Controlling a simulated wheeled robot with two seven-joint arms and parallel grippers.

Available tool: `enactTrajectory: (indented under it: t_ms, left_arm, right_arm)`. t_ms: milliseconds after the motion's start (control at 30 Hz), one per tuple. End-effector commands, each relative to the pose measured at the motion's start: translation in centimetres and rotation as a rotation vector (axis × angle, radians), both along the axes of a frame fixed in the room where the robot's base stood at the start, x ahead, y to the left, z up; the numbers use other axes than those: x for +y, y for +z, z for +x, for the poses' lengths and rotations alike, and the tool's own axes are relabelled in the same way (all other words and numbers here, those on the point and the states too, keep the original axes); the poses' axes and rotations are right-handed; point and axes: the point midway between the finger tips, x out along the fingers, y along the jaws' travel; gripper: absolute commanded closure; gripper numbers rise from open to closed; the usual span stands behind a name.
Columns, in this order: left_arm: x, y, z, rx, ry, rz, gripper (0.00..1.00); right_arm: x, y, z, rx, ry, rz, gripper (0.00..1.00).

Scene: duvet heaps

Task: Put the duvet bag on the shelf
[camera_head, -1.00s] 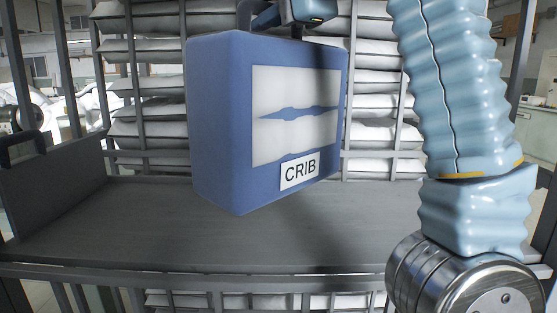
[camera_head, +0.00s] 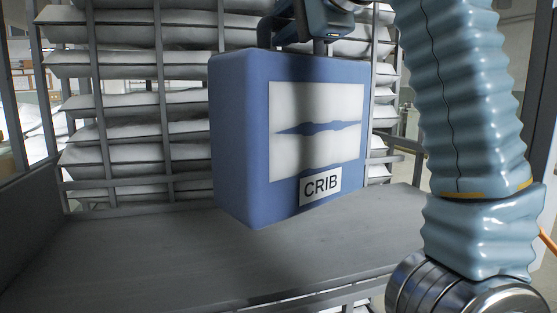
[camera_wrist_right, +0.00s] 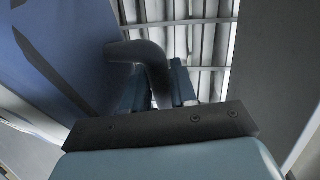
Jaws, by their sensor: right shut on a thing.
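The duvet bag (camera_head: 238,140) is a blue, boxy bag with a clear window and a white label reading CRIB. It hangs upright from its handle under my right gripper (camera_head: 318,38), at the top of the head view. The gripper is shut on the dark handle (camera_wrist_right: 150,62), which shows between its fingers in the right wrist view. The grey shelf (camera_head: 150,250) spreads below the bag. The bag's lower edge appears close above the shelf; I cannot tell whether it touches. My left gripper is out of view.
Behind the shelf stands a rack of slatted bars with stacked white pillows (camera_head: 120,110). A grey side panel (camera_head: 28,200) bounds the shelf at the left. The shelf surface left of the bag is clear. My right arm covers the right side.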

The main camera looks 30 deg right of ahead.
Motion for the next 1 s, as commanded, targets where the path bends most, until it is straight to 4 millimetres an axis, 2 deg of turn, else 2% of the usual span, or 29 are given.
enactTrajectory:
  t_ms: [267, 667, 1000]
  left_arm:
    - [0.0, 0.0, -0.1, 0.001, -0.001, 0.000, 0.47]
    - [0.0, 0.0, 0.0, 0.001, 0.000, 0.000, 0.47]
    - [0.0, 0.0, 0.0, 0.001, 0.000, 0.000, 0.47]
  right_arm:
    - [-0.7, -1.0, 2.2, 0.000, -0.012, -0.002, 1.00]
    - [-1.8, -4.2, 9.2, 0.000, -0.008, -0.003, 1.00]
    - [-2.2, -8.5, 12.6, -0.001, -0.005, -0.002, 1.00]
